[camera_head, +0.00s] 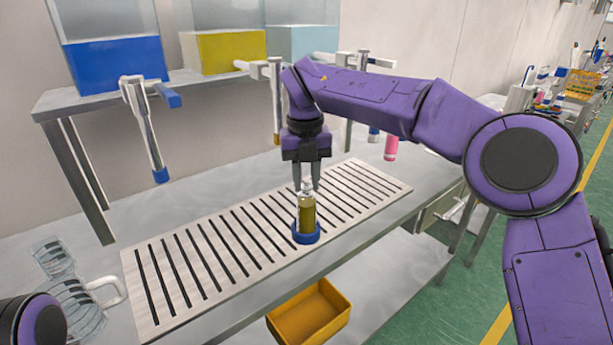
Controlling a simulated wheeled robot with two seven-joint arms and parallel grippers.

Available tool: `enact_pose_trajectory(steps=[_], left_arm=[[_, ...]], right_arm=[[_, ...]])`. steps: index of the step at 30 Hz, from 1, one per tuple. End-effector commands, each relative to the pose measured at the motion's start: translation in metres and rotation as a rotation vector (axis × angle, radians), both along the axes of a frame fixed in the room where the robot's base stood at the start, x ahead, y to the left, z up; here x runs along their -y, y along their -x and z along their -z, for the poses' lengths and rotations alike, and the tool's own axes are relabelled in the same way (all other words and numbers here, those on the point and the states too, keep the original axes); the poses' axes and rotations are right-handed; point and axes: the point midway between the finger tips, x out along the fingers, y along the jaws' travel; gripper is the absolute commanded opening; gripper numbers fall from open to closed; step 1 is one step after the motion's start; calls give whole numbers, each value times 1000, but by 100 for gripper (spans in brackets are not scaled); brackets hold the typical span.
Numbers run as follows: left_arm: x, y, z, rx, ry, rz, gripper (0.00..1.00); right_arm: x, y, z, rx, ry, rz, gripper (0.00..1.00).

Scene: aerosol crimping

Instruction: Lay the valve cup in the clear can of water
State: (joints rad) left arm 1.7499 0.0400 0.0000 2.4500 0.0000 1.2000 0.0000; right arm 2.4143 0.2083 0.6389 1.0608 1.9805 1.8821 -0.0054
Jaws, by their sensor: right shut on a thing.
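A clear can (307,214) with yellowish liquid in it stands upright in a blue ring holder (306,236) on the slotted metal grate. My right gripper (307,182) points straight down right over the can's top, with its fingers on either side of a small pale piece (307,185), which looks like the valve cup. It is shut on this piece. I cannot tell whether the piece touches the can's rim. My left gripper is out of view; only a bit of my left arm shows at the lower left corner.
The slotted grate (215,254) is otherwise clear. Taps hang from the shelf with blue (118,65), yellow (232,52) and pale blue (302,40) tanks. A pink bottle (391,148) stands behind right. Clear jugs (78,305) stand at left. A yellow bin (310,314) sits below.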

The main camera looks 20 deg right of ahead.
Motion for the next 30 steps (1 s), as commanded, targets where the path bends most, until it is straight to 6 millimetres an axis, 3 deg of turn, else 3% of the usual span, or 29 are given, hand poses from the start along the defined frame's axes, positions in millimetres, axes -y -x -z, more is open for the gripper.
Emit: enact_pose_trajectory(steps=[6, 7, 9, 15, 17, 18, 30], left_arm=[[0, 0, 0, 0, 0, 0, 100], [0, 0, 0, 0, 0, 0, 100], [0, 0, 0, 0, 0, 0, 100], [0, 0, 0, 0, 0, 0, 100], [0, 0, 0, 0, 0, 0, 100], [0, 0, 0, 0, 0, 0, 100], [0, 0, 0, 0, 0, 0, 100]], right_arm=[[0, 0, 0, 0, 0, 0, 0], [0, 0, 0, 0, 0, 0, 37], [0, 0, 0, 0, 0, 0, 57], [0, 0, 0, 0, 0, 0, 57], [0, 0, 0, 0, 0, 0, 74], [0, 0, 0, 0, 0, 0, 87], [0, 0, 0, 0, 0, 0, 87]])
